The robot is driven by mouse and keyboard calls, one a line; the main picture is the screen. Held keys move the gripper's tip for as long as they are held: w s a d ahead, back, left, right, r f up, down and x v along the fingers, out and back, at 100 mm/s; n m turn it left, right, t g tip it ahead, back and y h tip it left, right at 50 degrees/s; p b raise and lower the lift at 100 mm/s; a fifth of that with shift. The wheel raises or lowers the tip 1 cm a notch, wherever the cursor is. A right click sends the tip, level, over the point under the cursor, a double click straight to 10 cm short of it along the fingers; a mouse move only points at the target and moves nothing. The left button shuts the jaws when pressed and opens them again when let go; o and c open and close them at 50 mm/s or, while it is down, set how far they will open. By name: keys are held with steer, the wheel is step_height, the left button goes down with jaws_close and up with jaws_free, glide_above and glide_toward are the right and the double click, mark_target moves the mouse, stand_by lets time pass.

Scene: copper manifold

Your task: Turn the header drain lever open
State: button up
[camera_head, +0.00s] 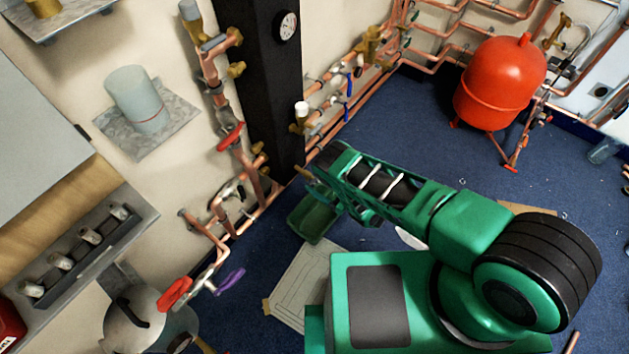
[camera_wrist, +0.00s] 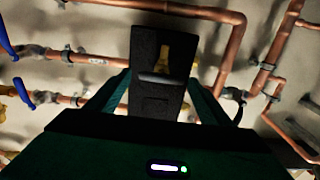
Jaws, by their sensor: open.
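My gripper (camera_head: 318,168) is at the far end of my green arm, low in front of the copper pipes beside the black column. Its jaws are open. In the wrist view, a small brass fitting (camera_wrist: 165,50) with a dark grey bar across its lower end shows against a black block between the green gripper sides. I cannot tell whether the bar is the drain lever, or whether anything touches it. In the head view, a small brass piece (camera_head: 304,173) shows beside the gripper tip; my arm hides much of the area there.
The black column (camera_head: 268,90) carries a gauge (camera_head: 287,26). Other levers are red (camera_head: 230,137), lower red (camera_head: 175,292), purple (camera_head: 230,281) and blue (camera_head: 348,84). Copper pipes line the wall. A red tank (camera_head: 500,83) stands at the back right. Blue floor (camera_head: 420,120) is clear before it.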

steer(key=shift+w+a, duration=0.1)
steer(key=shift+a, duration=0.15)
